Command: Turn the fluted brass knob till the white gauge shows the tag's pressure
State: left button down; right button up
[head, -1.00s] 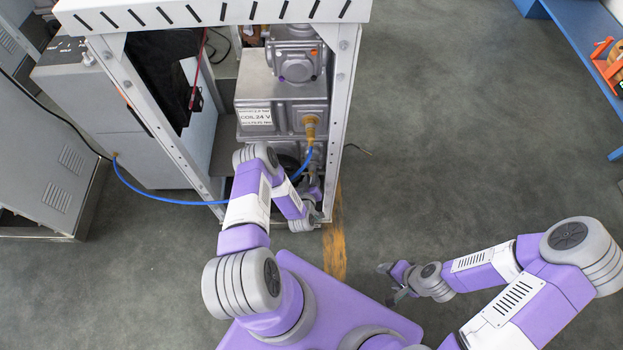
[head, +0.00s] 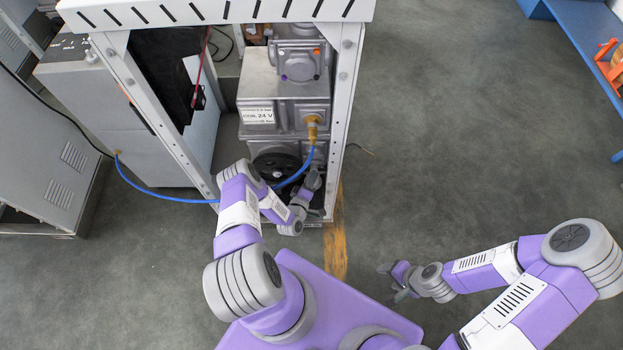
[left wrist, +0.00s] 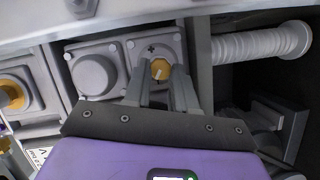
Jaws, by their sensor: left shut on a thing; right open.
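In the left wrist view, the brass knob (left wrist: 160,69) sits on a grey square housing with a plus mark above it and a dark line on its face. My left gripper (left wrist: 161,84) is shut on it, one finger on each side. In the head view, my left gripper (head: 313,181) reaches into the lower right of the open cabinet, and the knob is hidden there. A white label (head: 257,115) on the grey unit reads "COIL 24 V"; its other lines are too small to read. I cannot make out the white gauge. My right gripper (head: 388,283) is open and empty above the floor.
The white cabinet frame (head: 346,110) stands close around my left arm. A blue hose (head: 165,198) runs from a brass fitting (head: 312,128) past that arm. A dark wheel (head: 275,166) is inside. A corrugated pipe (left wrist: 262,43) lies right of the knob.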

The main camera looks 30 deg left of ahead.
pick_arm(q)
jog(key=shift+d, duration=0.1)
dwell(0.3)
jog(key=c, duration=0.9)
grip_release()
jog(key=p+v, duration=0.2)
jog(key=v, duration=0.5)
jog(key=shift+s, duration=0.3)
